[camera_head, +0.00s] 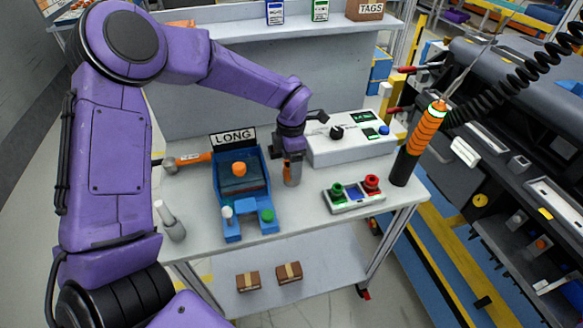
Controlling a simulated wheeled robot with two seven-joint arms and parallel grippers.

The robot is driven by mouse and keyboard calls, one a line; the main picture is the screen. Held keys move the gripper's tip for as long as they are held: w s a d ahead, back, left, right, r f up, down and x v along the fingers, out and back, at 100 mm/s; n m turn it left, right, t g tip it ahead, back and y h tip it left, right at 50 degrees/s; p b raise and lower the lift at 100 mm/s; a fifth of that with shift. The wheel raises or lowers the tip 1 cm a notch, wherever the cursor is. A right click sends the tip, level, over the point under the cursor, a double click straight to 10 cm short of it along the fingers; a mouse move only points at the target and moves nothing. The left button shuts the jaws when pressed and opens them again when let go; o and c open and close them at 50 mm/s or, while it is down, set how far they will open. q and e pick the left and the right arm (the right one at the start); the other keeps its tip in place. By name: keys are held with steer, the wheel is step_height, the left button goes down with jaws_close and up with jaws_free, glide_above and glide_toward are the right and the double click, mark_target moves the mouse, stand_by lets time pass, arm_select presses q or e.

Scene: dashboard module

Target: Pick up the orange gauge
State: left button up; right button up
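My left gripper (291,160) points down over the white table, just right of the blue fixture. Between or just below its fingers is a small upright greyish thing with an orange part (292,174); the fingers hide much of it. I cannot tell whether they grip it or whether it is the orange gauge. Another orange piece, a short round knob (239,169), stands in the blue fixture (233,237) under a LONG sign, apart from the gripper. My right gripper is not in view.
A white control box (350,149) stands right of the gripper, with a small panel of green and red knobs (354,196) in front. An orange-handled hammer (190,160) lies left of the fixture. An orange and black tool (424,133) hangs at the table's right end.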

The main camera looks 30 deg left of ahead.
arm_select(q)
step_height(320, 180, down, 2)
steer(key=shift+f, duration=0.1)
steer(key=c, duration=1.1)
